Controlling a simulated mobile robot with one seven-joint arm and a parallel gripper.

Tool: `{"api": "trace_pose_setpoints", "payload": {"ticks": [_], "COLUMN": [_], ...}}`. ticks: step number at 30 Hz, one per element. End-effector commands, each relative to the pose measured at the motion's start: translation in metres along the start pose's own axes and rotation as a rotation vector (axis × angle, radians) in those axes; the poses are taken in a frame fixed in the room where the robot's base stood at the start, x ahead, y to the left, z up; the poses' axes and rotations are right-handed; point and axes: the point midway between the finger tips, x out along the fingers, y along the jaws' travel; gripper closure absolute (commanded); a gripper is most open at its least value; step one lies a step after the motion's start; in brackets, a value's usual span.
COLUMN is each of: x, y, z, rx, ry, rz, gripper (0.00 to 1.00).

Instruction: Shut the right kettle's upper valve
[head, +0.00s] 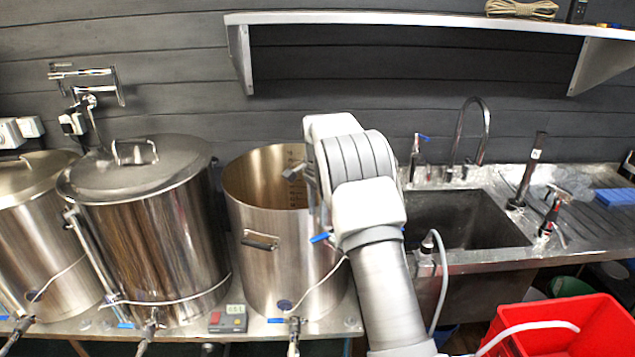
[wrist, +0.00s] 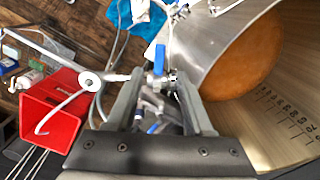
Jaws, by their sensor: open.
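The right kettle (head: 262,235) is a lidless steel pot. It also shows in the wrist view (wrist: 225,45), with brown-orange contents and scale marks inside. Its upper valve's blue lever (head: 320,237) shows at the kettle's right side, partly beside my arm. In the wrist view, a blue lever on a steel valve body (wrist: 159,60) lies just past the fingertips, beside the kettle wall. My gripper (wrist: 158,86) is open, its fingers on either side of the line to that valve. I cannot tell whether they touch it. In the head view, my gripper is mostly hidden by my arm.
A lidded kettle (head: 150,230) stands to the left. A sink (head: 455,220) with taps is to the right. A red bin (head: 570,325) stands front right, with a pale hose over it. A shelf (head: 400,18) runs overhead.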

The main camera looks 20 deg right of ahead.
Motion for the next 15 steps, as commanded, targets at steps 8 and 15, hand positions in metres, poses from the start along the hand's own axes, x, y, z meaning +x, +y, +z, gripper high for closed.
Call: {"api": "trace_pose_setpoints", "payload": {"ticks": [8,15], "x": [-0.069,-0.102], "y": [-0.001,-0.001], "z": [0.000,0.000], "rx": [0.000,0.000], "ry": [0.002,0.000], "rz": [-0.004,-0.002], "gripper": [0.47,0.47]}}
